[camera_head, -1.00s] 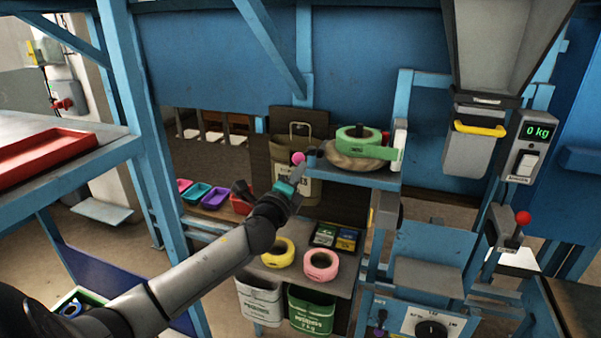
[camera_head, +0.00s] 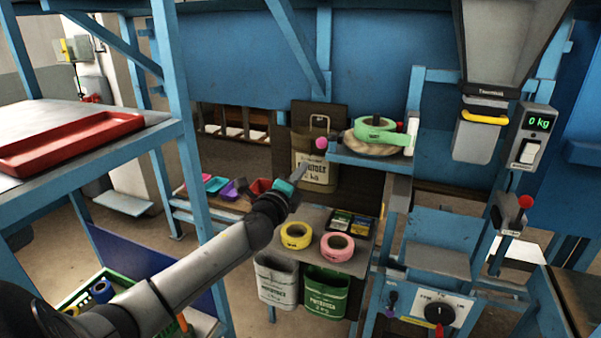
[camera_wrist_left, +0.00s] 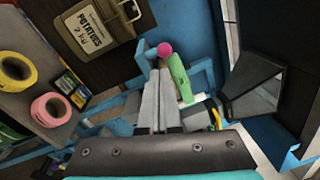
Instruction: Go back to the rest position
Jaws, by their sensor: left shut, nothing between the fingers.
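My left arm comes in from the lower left in the head view. My left gripper (camera_head: 304,172) is in the air in front of the potato sack (camera_head: 316,172) that hangs on the dark board. Its fingers are together with nothing between them; in the left wrist view the closed fingers (camera_wrist_left: 155,100) point toward the blue frame. The pink ball (camera_head: 321,143) at the shelf edge shows just above the fingertips in the head view, apart from them as far as I can tell. My right gripper is in neither view.
A green tape roll (camera_head: 377,130) lies on the blue shelf at right. Yellow (camera_head: 296,236) and pink (camera_head: 337,247) rolls lie on the lower grey table. A red tray (camera_head: 70,145) is on the left bench. The weighing hopper with scale display (camera_head: 538,122) stands at right.

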